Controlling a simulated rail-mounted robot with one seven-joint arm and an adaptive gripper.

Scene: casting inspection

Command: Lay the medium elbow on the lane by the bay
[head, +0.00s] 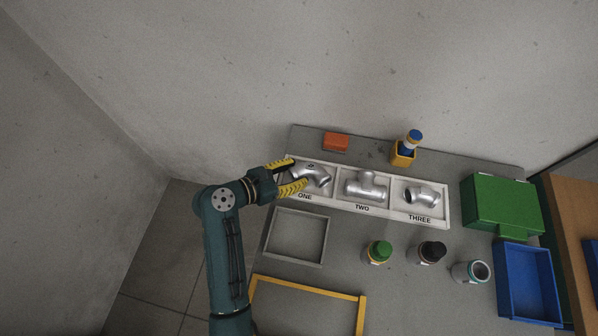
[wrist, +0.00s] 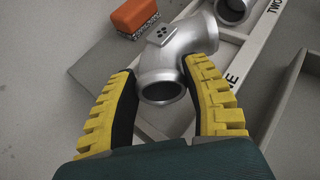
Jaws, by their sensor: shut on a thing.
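A silver pipe elbow (head: 314,173) is between the yellow fingers of my gripper (head: 298,175), over compartment ONE of the white tray (head: 388,218). In the wrist view the elbow (wrist: 178,55) has dark dots on its side and an open end facing me. The fingers of my gripper (wrist: 164,82) are shut on it from both sides. I cannot tell whether it touches the tray. A silver tee (head: 365,187) lies in compartment TWO, and another elbow (head: 421,195) lies in THREE. No label shows which elbow is medium.
An orange-red brush (head: 335,142) and a yellow holder (head: 402,155) stand behind the tray. In front are an empty grey tray (head: 325,240), a yellow frame (head: 310,288) and several jars (head: 378,252). A green box (head: 505,203) and blue bin (head: 527,285) are right.

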